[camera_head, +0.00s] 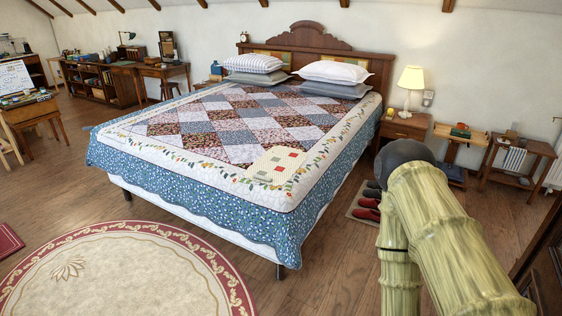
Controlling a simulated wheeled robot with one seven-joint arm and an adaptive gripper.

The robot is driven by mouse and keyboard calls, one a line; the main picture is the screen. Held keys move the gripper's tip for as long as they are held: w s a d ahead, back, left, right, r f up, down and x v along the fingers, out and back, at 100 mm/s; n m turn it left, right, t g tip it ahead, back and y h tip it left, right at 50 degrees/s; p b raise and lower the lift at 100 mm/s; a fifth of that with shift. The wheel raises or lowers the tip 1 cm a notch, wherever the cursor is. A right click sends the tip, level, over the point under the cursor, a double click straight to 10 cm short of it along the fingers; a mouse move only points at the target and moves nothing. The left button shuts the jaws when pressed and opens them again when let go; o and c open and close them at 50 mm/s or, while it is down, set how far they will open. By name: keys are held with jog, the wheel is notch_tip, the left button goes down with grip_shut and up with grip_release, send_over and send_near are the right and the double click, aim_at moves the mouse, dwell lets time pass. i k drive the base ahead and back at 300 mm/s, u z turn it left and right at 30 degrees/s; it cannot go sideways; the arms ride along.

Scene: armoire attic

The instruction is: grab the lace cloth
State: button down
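A cream square piece (275,166) with a few red and green patches lies flat on the bed's quilt, near the foot of the bed on the right side. It is the only small loose cloth-like thing I make out on the bed. At this distance I cannot tell whether it is lace. My gripper is not in view. Only pale green-yellow, bamboo-like arm links with a dark rounded joint show at the lower right, apart from the cloth in the picture.
The bed (190,205) has a patchwork quilt and pillows (333,72). Red slippers (367,214) lie on the floor beside it. A nightstand (402,128) with a lamp (411,85) stands right. Wooden floor (325,265) and a round rug (120,270) lie in front.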

aim_at(276, 167)
jog(key=k, duration=0.45)
jog(key=u, duration=0.8)
jog(key=i, duration=2.05)
jog(key=z, duration=0.65)
